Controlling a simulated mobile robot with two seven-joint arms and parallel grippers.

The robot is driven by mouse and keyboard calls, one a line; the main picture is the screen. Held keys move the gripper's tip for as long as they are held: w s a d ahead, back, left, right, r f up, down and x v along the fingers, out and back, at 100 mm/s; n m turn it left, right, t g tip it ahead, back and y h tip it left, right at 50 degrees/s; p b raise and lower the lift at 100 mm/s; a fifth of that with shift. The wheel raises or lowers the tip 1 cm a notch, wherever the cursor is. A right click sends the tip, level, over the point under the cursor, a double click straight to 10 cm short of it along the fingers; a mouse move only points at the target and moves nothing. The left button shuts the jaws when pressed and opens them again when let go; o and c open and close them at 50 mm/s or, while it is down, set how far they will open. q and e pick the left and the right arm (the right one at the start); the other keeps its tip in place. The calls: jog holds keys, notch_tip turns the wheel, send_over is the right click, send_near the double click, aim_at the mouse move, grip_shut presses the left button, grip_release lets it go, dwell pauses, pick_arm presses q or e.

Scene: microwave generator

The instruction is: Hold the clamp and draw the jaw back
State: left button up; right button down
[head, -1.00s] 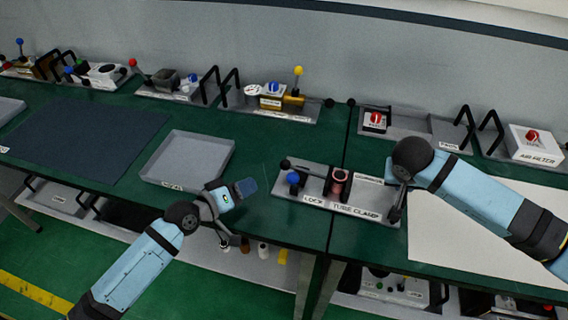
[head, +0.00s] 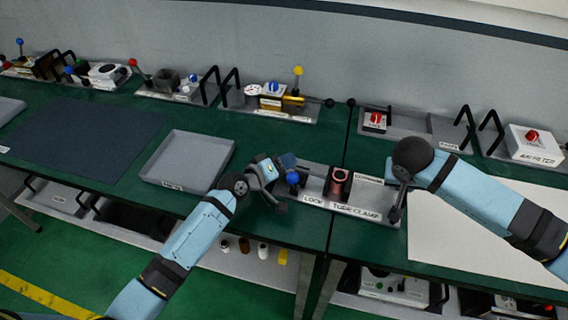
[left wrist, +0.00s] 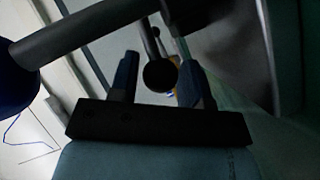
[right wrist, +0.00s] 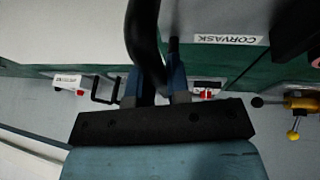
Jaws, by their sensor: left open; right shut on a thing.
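The tube clamp (head: 335,207) is a grey plate on the green table with a copper-coloured tube seat (head: 339,184) and a "LOCK TUBE CLAMP" label. A blue lock ball (head: 293,178) stands near its left end; a large dark blue ball also shows in the left wrist view (left wrist: 14,80). My left gripper (head: 285,163) is open at the clamp's left end. In the left wrist view a black ball knob on a rod (left wrist: 160,76) lies between its fingers, apart from them. My right gripper (right wrist: 164,83) is shut on the black handle (right wrist: 146,35) at the clamp's right end.
An empty grey tray (head: 187,160) lies left of the clamp. A white sheet (head: 480,235) covers the table at right. Other fixtures with handles (head: 270,100) line the back. Several small bottles (head: 262,251) stand on the shelf below.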

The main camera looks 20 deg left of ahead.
jog(key=shift+s+f, duration=0.1)
jog(key=shift+f, duration=0.15)
pick_arm(q)
grip_shut()
jog(key=shift+w+a+f, duration=0.1)
jog(key=shift+a, duration=1.15)
jog(key=shift+w+a, duration=0.1)
jog(key=shift+a, duration=1.1)
pick_arm(e)
jog(key=shift+d, duration=0.2)
pick_arm(q)
grip_release()
jog(key=shift+a, duration=0.1)
pick_arm(e)
jog(key=shift+a, duration=0.1)
pick_arm(q)
jog(key=v, duration=1.2)
jog(key=shift+s, duration=0.15)
pick_arm(e)
jog(key=shift+r, duration=0.1)
